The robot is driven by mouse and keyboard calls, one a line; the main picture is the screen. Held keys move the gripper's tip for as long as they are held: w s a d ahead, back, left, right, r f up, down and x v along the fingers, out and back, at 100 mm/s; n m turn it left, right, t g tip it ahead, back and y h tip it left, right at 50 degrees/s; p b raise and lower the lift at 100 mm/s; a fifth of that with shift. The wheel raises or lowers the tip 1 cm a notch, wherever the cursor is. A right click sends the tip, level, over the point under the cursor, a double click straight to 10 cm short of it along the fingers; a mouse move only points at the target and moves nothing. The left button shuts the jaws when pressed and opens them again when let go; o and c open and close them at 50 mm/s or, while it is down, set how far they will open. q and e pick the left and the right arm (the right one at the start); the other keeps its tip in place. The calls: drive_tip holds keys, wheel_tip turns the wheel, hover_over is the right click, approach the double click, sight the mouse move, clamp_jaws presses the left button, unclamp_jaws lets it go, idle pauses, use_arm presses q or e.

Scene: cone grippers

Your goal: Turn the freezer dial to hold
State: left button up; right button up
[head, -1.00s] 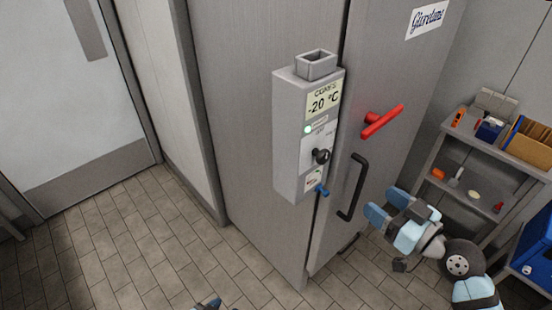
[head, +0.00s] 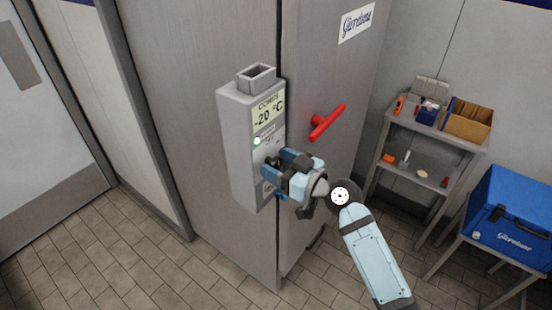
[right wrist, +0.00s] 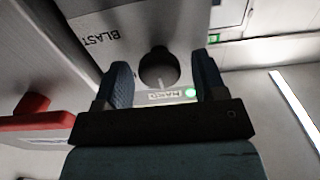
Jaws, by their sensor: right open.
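The grey freezer control box (head: 238,140) has a display (head: 268,113) reading -20 °C and a lit green lamp (head: 257,141). In the right wrist view the black dial (right wrist: 159,68) shows with a pale pointer mark, near the word BLAST and a green lamp (right wrist: 191,92). My right gripper (head: 276,163) is open at the front of the box. In the right wrist view its two blue fingers (right wrist: 160,84) stand on either side of the dial, with visible gaps. In the head view the gripper mostly hides the dial. My left gripper is not in view.
A red handle (head: 326,121) sticks out from the freezer door (head: 318,75) above my right gripper. A shelf cart (head: 425,140) with several small items and a blue cool box (head: 510,215) stand at the right. The tiled floor at left is clear.

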drive_tip(key=shift+w+a, duration=0.2)
drive_tip(key=shift+a, duration=0.15)
drive_tip(key=c, duration=0.9)
